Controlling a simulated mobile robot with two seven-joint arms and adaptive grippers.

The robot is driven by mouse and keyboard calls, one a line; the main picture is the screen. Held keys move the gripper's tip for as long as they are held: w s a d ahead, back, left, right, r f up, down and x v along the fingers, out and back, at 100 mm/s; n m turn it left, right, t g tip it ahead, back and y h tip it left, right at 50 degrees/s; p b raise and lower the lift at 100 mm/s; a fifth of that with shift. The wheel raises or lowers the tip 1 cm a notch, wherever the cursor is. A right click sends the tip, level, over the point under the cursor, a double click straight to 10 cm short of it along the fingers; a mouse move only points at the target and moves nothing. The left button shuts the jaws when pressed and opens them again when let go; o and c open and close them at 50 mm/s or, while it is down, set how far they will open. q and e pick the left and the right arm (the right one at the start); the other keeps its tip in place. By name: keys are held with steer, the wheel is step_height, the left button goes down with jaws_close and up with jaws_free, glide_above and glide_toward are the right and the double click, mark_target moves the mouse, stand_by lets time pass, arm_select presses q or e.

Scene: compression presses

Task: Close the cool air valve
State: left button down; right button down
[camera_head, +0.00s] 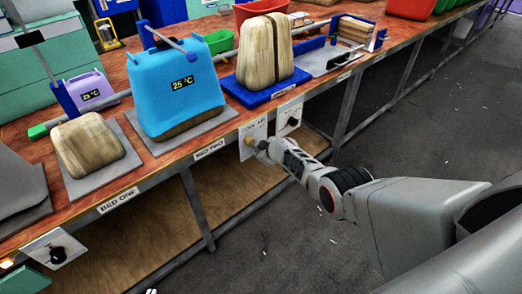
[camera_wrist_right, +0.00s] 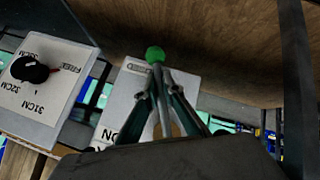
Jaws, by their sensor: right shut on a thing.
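The cool air valve (camera_head: 249,141) sits on a white panel labelled COOL AIR (camera_head: 254,129) on the table's front edge. In the head view only a small yellowish part of it shows beside my gripper. My right gripper (camera_head: 262,146) is at this panel, its arm coming in from the right. In the right wrist view, the fingers (camera_wrist_right: 158,75) converge at the valve, in front of the white lettered panel (camera_wrist_right: 118,108), with a round green spot just beyond the tips. They are shut on the valve, which they mostly hide. My left gripper is not in view.
A second white panel with a black knob (camera_head: 293,122) is close on the right; such a panel with centimetre marks (camera_wrist_right: 45,85) shows in the wrist view. The floor at right (camera_head: 440,130) is clear.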

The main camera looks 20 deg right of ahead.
steer(key=shift+s+a+f+m+g+y+b, duration=0.15)
steer(key=shift+a+f+m+g+y+b, duration=0.1)
steer(key=shift+a+m+g+y+b, duration=0.35)
steer(key=shift+s+a+m+y+b, duration=0.25)
steer(key=shift+a+m+y+b, duration=0.15)
steer(key=shift+a+y+b, duration=0.55)
steer(key=shift+d+y, duration=0.15)
steer(key=shift+y, duration=0.2)
steer(key=c, duration=2.2)
jaws_free()
steer(key=shift+o, duration=0.2)
